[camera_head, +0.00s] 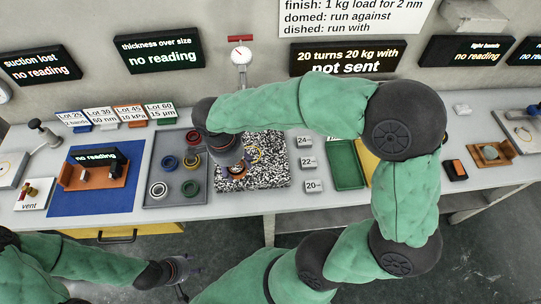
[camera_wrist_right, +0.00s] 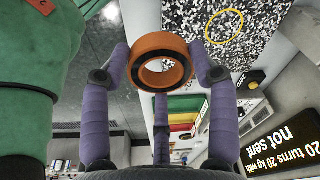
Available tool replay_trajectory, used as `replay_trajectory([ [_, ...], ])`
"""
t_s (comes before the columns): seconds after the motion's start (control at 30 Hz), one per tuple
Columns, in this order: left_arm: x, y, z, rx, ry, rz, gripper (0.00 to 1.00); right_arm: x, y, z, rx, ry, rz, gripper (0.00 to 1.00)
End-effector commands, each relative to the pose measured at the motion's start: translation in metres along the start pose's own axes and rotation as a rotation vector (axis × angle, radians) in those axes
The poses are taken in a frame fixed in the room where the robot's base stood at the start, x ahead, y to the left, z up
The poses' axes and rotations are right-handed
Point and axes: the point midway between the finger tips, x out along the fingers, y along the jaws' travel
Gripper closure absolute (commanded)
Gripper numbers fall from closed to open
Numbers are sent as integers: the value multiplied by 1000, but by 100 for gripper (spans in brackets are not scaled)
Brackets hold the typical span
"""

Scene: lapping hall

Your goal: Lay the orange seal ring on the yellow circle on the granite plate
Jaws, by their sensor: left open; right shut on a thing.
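The orange seal ring (camera_wrist_right: 160,42) is gripped between the purple fingers of my right gripper (camera_wrist_right: 161,65) in the right wrist view. In the head view my right gripper (camera_head: 236,168) is over the speckled granite plate (camera_head: 270,176), and part of the orange ring (camera_head: 237,175) shows below it. The yellow circle (camera_head: 260,154) on the plate is partly hidden by the gripper in the head view. In the right wrist view the whole yellow circle (camera_wrist_right: 242,22) shows, empty, apart from the ring. My left gripper (camera_head: 184,270) is open and empty, low in front of the bench.
A grey tray (camera_head: 171,187) left of the plate holds several coloured rings. Small weight blocks (camera_head: 308,162) marked 24, 22 and 20 stand right of the plate, then a green tray (camera_head: 345,168). A dial gauge (camera_head: 240,55) stands behind the plate.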

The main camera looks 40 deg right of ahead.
Motion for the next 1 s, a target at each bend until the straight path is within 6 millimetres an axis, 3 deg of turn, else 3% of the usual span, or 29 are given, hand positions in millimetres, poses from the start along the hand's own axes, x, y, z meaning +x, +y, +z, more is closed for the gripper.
replay_trajectory([
  [0.17,6,-2,-1,-1,2,0,46,14,-15,-15,4,0,2,74],
  [0.5,20,-7,-1,-1,1,0,46,54,-63,-64,3,0,3,74],
  [0.7,29,-10,-2,0,1,0,46,88,-79,-78,1,0,3,74],
  [1.0,33,-12,-2,0,1,0,46,104,-90,-87,0,0,0,74],
])
